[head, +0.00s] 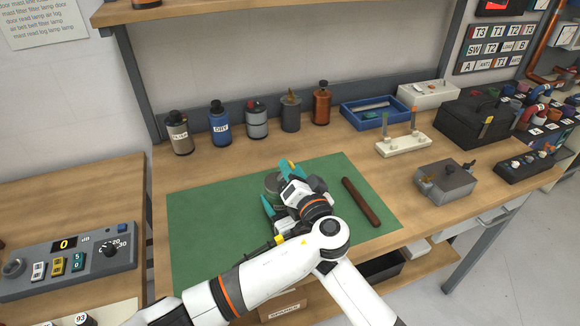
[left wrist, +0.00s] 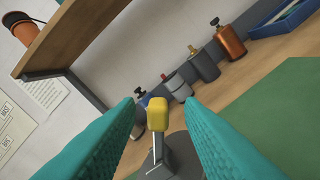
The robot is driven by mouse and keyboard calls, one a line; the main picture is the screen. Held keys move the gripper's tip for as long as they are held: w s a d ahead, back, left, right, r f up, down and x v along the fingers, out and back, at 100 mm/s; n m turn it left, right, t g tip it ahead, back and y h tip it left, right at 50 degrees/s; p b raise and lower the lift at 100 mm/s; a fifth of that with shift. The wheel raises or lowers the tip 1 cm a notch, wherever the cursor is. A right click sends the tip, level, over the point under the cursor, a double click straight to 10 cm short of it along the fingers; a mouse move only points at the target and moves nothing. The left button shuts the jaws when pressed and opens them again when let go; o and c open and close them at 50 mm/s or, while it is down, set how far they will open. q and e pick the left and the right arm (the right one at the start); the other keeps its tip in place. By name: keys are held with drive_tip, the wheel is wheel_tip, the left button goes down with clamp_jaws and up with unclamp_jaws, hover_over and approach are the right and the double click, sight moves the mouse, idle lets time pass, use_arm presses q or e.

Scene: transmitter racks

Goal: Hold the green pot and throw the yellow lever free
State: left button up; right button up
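The yellow lever (left wrist: 157,113) stands up on a grey stem in the left wrist view, between my teal fingers. My left gripper (left wrist: 163,120) is open, with a finger on each side of the lever and gaps visible beside the yellow tip. In the head view my left gripper (head: 279,185) is over the green mat. A grey-green round body (head: 272,183), apparently the pot, shows partly behind it. My gripper and wrist hide much of the pot and lever there. I see no right gripper.
The green mat (head: 210,225) has free room at left. A brown rod (head: 360,201) lies right of my wrist. Several bottles and canisters, including a blue one (head: 219,126), line the back. A white switch block (head: 403,145) and a grey box (head: 446,183) stand at right.

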use_arm(q)
drive_tip(key=v, duration=1)
drive_tip(key=shift+s, duration=0.1)
use_arm(e)
drive_tip(key=o, duration=1.3)
drive_tip(key=shift+o, duration=0.2)
